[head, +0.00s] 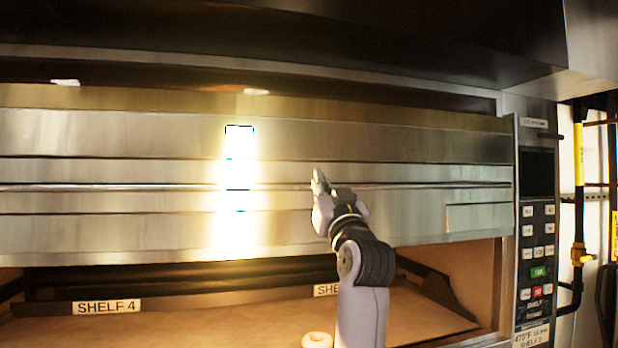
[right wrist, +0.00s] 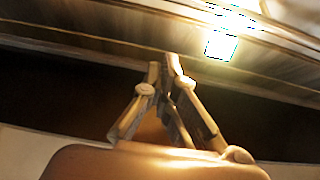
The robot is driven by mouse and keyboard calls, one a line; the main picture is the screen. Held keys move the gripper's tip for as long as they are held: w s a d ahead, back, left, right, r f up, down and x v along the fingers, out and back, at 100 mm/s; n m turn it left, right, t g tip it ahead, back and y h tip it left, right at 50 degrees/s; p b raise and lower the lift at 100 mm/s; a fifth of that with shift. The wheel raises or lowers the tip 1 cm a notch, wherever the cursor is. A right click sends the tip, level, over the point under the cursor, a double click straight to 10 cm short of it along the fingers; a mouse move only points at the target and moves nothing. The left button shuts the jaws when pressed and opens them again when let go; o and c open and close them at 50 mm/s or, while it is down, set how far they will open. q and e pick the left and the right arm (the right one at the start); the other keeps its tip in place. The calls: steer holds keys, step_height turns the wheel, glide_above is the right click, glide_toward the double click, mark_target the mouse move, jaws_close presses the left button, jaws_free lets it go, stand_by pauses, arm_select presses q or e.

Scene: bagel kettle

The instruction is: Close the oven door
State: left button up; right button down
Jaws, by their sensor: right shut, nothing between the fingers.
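The oven door (head: 120,225) is a wide brushed-metal panel with a long horizontal bar, crossing most of the head view. Below it the oven opening (head: 230,300) shows a dark interior and a tan deck. My right gripper (head: 318,178) is shut and empty, in front of the door right of its middle. In the right wrist view the shut fingertips (right wrist: 170,60) are close to the lower part of the metal door (right wrist: 110,35); I cannot tell whether they touch it. My left gripper is in neither view.
A control panel (head: 537,225) with several buttons stands right of the door. A pale ring-shaped item (head: 317,340) lies on the deck beside my arm. Labels read SHELF 4 (head: 106,306). Yellow and black pipes (head: 578,200) run at the far right.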

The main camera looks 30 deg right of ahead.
steer(key=s+r+p+x, duration=0.1)
steer(key=p+x, duration=0.6)
steer(key=x, duration=0.3)
steer(key=f, duration=0.1)
steer(key=w+f+p, duration=0.1)
steer(key=f, duration=0.2)
steer(key=shift+w+d+f+p, duration=0.15)
steer(key=shift+w+f+p, duration=0.05)
steer(key=shift+w+p, duration=0.1)
step_height(320, 180, down, 38)
steer(key=b, duration=2.3)
